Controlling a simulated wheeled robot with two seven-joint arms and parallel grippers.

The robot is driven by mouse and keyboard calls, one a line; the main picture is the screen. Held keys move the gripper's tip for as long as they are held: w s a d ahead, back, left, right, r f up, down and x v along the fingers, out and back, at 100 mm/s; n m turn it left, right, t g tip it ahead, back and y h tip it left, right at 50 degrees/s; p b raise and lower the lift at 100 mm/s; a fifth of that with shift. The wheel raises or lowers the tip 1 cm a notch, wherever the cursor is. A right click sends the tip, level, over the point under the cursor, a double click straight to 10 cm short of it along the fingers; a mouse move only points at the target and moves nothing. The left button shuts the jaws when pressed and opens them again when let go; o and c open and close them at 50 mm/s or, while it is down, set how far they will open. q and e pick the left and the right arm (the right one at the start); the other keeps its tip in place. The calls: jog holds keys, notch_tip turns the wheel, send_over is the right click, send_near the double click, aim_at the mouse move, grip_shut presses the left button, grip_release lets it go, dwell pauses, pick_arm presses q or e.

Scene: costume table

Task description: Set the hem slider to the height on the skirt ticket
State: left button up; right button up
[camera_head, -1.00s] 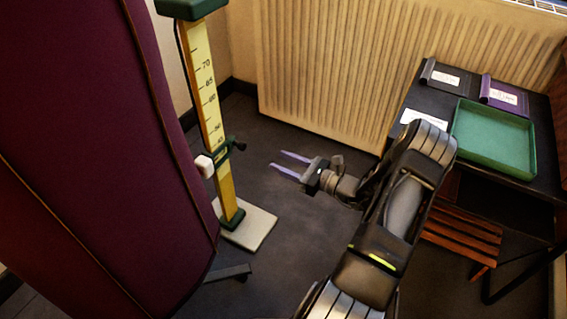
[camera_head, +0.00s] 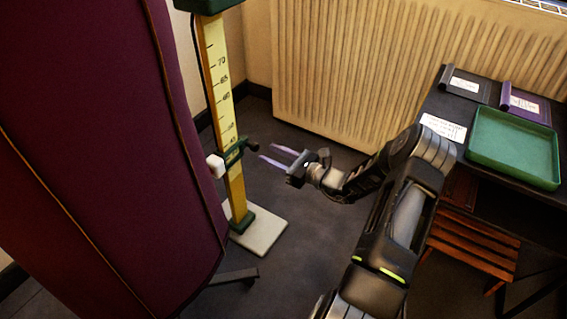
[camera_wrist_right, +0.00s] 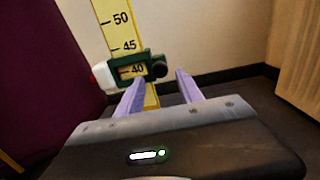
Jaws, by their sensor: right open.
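The yellow hem gauge (camera_head: 218,70) stands upright on a pale square base (camera_head: 262,232), with printed height marks. Its green slider (camera_head: 232,153) has a white block (camera_head: 216,165) on its left and a dark knob (camera_head: 252,146) on its right. In the right wrist view the slider (camera_wrist_right: 118,71) frames the 40 mark, with 45 and 50 above. My right gripper (camera_head: 270,155) is open and empty, its two lilac fingers pointing at the slider, just short of it. A white ticket (camera_head: 443,127) lies on the dark table; its writing is too small to read. My left gripper is out of view.
A dark purple dress form or panel (camera_head: 90,150) fills the left. A ribbed radiator (camera_head: 350,70) is behind. The dark table (camera_head: 428,103) at right holds a green tray (camera_head: 512,180) and two small card holders (camera_head: 524,104). Floor between gauge and table is clear.

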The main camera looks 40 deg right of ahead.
aim_at(257, 148)
jog(key=shift+x, duration=2.5)
jog(key=shift+c, duration=0.5)
grip_shut()
